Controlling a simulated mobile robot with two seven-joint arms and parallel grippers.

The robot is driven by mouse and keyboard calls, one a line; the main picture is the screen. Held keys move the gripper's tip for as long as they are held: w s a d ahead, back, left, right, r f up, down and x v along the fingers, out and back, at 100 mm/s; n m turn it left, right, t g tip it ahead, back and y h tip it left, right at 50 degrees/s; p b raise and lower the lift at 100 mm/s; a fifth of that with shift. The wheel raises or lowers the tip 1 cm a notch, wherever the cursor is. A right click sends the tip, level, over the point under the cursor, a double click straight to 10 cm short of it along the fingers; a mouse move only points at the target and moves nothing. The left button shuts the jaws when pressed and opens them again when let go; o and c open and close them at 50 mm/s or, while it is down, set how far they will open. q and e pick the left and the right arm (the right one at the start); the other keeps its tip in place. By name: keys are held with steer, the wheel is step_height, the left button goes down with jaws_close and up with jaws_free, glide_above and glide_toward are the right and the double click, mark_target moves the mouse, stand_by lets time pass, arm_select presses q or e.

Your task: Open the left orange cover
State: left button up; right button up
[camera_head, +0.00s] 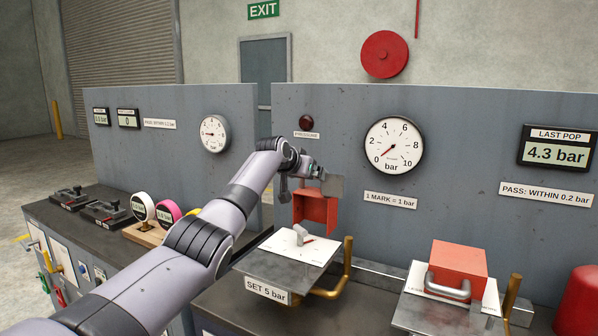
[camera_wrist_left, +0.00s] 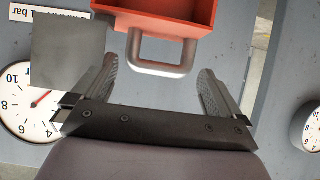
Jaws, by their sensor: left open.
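The left orange cover (camera_head: 316,208) stands swung up, its hollow inside facing the head camera, above a white plate (camera_head: 280,246) with a small grey lever (camera_head: 302,235). In the left wrist view the cover (camera_wrist_left: 165,12) is at the top edge, its grey U-shaped handle (camera_wrist_left: 162,68) hanging between my fingers. My left gripper (camera_head: 318,172) is open at the raised cover; in its wrist view (camera_wrist_left: 157,78) both fingers are spread, with gaps beside the handle. My left arm hides part of the panel. My right gripper is not in view.
A second orange cover (camera_head: 459,258) sits lowered at right, with a grey handle. A brass lever (camera_head: 346,262) stands beside the left plate. A grey panel (camera_head: 480,130) with a dial gauge (camera_head: 393,145) rises behind. A red cylinder (camera_head: 579,299) stands at far right.

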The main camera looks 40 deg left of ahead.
arm_select(q)
steer(key=b+v, duration=0.2)
steer(key=v, duration=0.4)
steer(key=shift+r, duration=0.2)
steer(key=shift+s+d, duration=0.1)
